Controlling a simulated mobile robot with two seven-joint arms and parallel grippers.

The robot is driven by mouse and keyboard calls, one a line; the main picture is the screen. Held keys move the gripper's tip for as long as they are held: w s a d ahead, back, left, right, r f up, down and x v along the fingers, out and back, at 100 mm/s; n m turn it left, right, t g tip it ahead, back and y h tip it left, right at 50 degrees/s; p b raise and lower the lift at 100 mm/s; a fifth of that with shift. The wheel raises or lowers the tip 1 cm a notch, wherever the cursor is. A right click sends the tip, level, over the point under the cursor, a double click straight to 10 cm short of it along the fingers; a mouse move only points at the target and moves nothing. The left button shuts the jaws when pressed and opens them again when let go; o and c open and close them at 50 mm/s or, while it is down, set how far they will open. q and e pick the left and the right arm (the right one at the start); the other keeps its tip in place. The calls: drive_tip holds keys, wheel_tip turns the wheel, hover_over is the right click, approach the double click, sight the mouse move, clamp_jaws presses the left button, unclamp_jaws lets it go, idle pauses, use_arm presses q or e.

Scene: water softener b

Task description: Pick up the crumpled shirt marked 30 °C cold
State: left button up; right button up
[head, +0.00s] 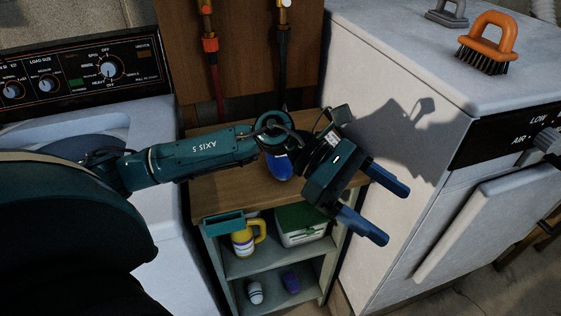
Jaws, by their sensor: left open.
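No crumpled shirt and no 30 °C cold mark can be made out in the head view. My left gripper (394,215) reaches across from the left over the wooden shelf top. Its two blue fingers are spread apart and nothing is between them. They point to the lower right, in front of the side of the white machine on the right. My left arm hides part of the shelf top and the washer. My right gripper is not in view.
A washer (165,125) stands left and a white dryer (390,130) right, its door panel (490,225) jutting out. Between them, a shelf unit (240,268) holds a yellow mug (243,242) and a green-lidded box (300,232). An orange brush (490,36) sits on the dryer.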

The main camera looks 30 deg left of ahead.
use_arm(q)
drive_tip(key=w+a+r+m+t+y+b, duration=0.1)
drive_tip(key=w+a+m+t+y, duration=0.2)
drive_tip(key=a+y, duration=0.7)
drive_tip(key=w+a+r+m+t+y, duration=0.1)
drive_tip(key=w+a+m+y, duration=0.3)
drive_tip(key=a, duration=1.2)
drive_tip(key=m, duration=0.1)
hover_over(271, 161)
wheel_tip(271, 161, down, 7)
drive_tip(key=shift+r, duration=0.2)
drive_tip(key=shift+w+a+p+x, duration=0.15)
drive_tip(key=shift+p+x, duration=0.15)
drive_tip(key=shift+x, duration=1.15)
drive_tip(key=shift+w+a+p+x, duration=0.15)
drive_tip(key=shift+p+x, duration=0.15)
drive_tip(key=shift+x, duration=1.15)
drive_tip(key=shift+d, duration=0.1)
drive_tip(key=shift+c, duration=0.3)
drive_tip(key=shift+r, duration=0.1)
drive_tip(key=c, duration=1.1)
